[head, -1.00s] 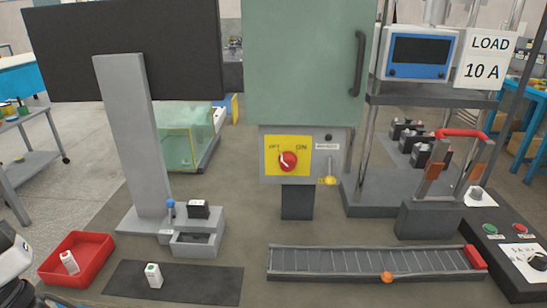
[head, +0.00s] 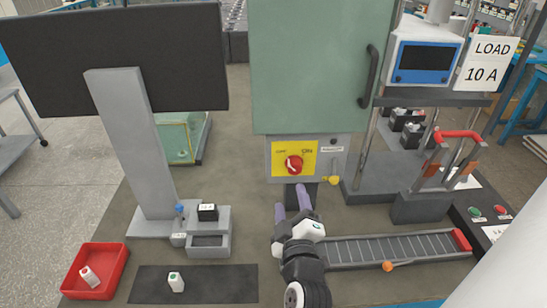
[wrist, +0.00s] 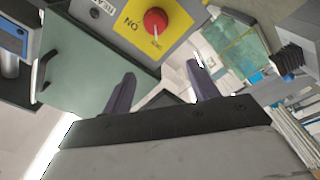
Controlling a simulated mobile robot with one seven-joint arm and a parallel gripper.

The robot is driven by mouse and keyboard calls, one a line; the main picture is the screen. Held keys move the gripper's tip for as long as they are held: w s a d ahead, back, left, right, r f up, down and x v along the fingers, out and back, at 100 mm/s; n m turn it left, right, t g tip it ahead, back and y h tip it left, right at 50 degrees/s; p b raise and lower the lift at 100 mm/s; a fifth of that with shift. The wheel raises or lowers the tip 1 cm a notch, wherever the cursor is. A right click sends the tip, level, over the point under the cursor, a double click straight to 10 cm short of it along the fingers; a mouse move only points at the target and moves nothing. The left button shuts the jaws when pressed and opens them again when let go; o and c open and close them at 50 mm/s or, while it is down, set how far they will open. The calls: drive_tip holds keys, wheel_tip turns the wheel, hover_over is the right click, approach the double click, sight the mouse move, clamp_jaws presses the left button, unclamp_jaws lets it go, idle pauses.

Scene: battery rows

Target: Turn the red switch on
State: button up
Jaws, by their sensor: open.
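The red switch (head: 293,165) is a round red knob on a yellow plate (head: 308,156) under the green cabinet. Its white pointer is tilted to the upper left, toward the OFF label and away from ON. My gripper (head: 292,194) is just below the plate in the head view, apart from the knob, with two purple fingers spread and nothing between them. In the wrist view the red switch (wrist: 156,20) is at the top, beyond and above the open fingers (wrist: 160,85).
A yellow hanging tag (head: 331,180) is right of the plate. The green cabinet (head: 318,70) with a dark handle is above. A roller track (head: 395,247) lies to the right below. A red tray (head: 112,262) and a dark mat (head: 225,283) are at left.

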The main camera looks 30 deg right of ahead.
sight(295, 170)
drive_tip(key=shift+g, duration=0.6)
drive_tip(key=b+x, duration=0.2)
drive_tip(key=x, duration=0.1)
drive_tip(key=s+d+b+x, duration=0.1)
drive_tip(key=b+x, duration=0.1)
drive_tip(key=x, duration=0.2)
drive_tip(key=d+f+b+x, duration=0.1)
drive_tip(key=b+x, duration=0.1)
drive_tip(key=x, duration=0.2)
drive_tip(key=shift+d, duration=0.15)
drive_tip(key=shift+w+d, duration=0.3)
drive_tip(key=shift+w, duration=0.25)
drive_tip(key=c, duration=1)
